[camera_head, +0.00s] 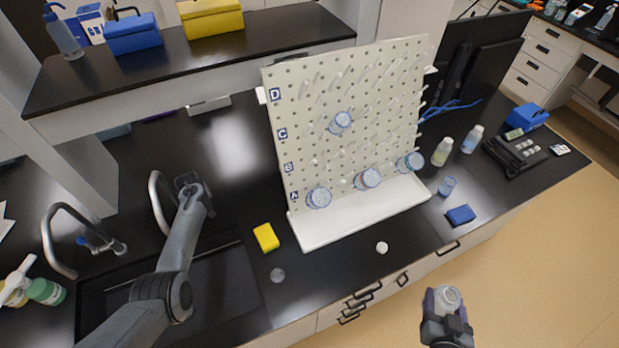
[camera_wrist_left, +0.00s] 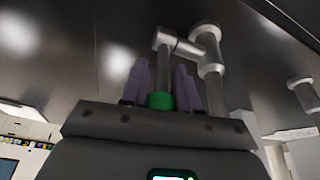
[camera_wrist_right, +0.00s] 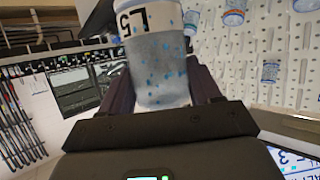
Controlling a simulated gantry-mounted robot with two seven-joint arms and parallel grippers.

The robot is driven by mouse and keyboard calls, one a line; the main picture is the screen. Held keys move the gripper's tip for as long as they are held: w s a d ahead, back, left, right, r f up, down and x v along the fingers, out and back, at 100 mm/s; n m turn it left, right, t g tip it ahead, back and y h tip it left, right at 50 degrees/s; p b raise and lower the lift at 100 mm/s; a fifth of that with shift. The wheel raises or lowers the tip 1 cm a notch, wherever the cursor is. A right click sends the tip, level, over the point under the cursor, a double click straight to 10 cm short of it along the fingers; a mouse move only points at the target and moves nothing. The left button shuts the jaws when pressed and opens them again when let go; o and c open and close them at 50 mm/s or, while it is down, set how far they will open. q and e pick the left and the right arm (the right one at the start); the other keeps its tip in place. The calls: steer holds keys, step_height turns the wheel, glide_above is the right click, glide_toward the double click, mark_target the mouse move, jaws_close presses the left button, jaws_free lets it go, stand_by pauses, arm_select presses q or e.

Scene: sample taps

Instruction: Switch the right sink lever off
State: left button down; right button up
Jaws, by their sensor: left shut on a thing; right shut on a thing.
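The right sink tap (camera_head: 157,198) is a grey curved spout behind the dark sink (camera_head: 225,293). My left gripper (camera_head: 190,183) is beside it and hides its base and lever in the head view. In the left wrist view the tap's metal post (camera_wrist_left: 210,65) stands with a side arm, and a green-ended lever (camera_wrist_left: 160,101) lies between my purple fingers, which are shut on it. My right gripper (camera_head: 447,300) is shut on a clear, blue-speckled container (camera_wrist_right: 158,65) with a printed white band, held out in front of the counter.
A second tap (camera_head: 55,240) with a blue lever stands at the left. A white pegboard (camera_head: 350,120) with several containers stands on a tray (camera_head: 370,213). A yellow sponge (camera_head: 266,237) and small lids lie right of the sink. Bottles (camera_head: 442,151) stand at the right.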

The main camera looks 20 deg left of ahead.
arm_select(q)
steer(key=shift+f, duration=0.1)
steer(key=c, duration=0.9)
jaws_free()
steer(key=shift+s+d+r, duration=0.15)
steer(key=shift+r, duration=0.55)
arm_select(e)
steer(key=shift+r, duration=0.25)
arm_select(q)
steer(key=p+v, duration=0.2)
steer(key=v, duration=0.8)
steer(key=shift+d+r, duration=0.15)
steer(key=shift+r, duration=0.15)
arm_select(e)
steer(key=shift+r, duration=0.85)
